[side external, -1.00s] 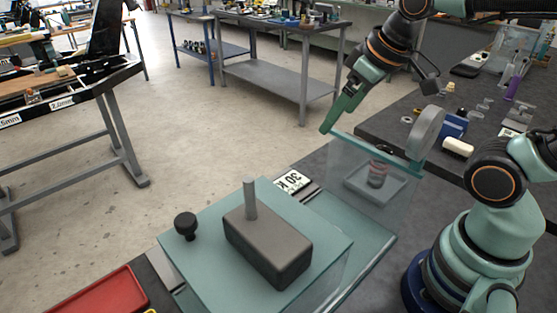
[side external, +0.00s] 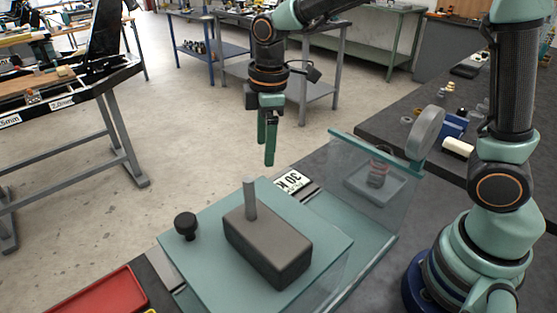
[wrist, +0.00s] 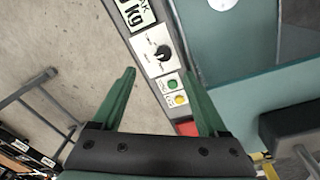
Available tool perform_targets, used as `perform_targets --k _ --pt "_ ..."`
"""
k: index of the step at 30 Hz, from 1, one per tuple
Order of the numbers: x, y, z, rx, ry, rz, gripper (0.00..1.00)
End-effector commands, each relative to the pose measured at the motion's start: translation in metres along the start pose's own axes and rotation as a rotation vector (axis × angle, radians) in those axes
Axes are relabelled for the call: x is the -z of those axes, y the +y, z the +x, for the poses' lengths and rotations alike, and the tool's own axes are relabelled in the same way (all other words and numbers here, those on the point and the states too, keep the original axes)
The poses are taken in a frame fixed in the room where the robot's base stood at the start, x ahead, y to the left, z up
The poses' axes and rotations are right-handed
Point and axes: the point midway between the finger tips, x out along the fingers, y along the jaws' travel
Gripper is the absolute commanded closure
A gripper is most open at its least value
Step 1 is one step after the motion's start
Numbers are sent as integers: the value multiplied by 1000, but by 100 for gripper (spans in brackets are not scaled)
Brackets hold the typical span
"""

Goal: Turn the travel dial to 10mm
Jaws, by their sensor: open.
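In the wrist view, a dial (wrist: 159,51) has a dark knob with a pale pointer on a white marked plate. Its scale is too small to read, so I cannot tell its setting or confirm it is the travel dial. My gripper (wrist: 159,74) is open and empty, its green fingers spread on either side below the dial in that view. In the side external view, my gripper (side external: 265,154) points down above the far side of the teal machine (side external: 205,265), apart from it.
Beside the dial are a "Kg" label (wrist: 134,12), a green button (wrist: 172,84) and a yellow button (wrist: 180,99). A black knob (side external: 186,224), a grey block (side external: 268,245) with a post and a clear guard panel (side external: 360,185) stand nearby. A red tray (side external: 105,295) lies front left.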

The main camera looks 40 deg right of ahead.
Motion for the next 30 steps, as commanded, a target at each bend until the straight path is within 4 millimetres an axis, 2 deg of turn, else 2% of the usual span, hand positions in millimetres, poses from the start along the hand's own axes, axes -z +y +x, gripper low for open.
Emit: perform_targets --k 1,3,9,16,24,30 --pt "8 -1 11 20 -17 -56 24" --pt "16 -1 21 37 -30 -116 24" --pt "26 -3 34 61 -47 -199 24" --pt "24 -5 54 66 -51 -205 24" --pt "21 -8 106 68 -53 -203 24" --pt "19 -9 137 65 -51 -203 24"
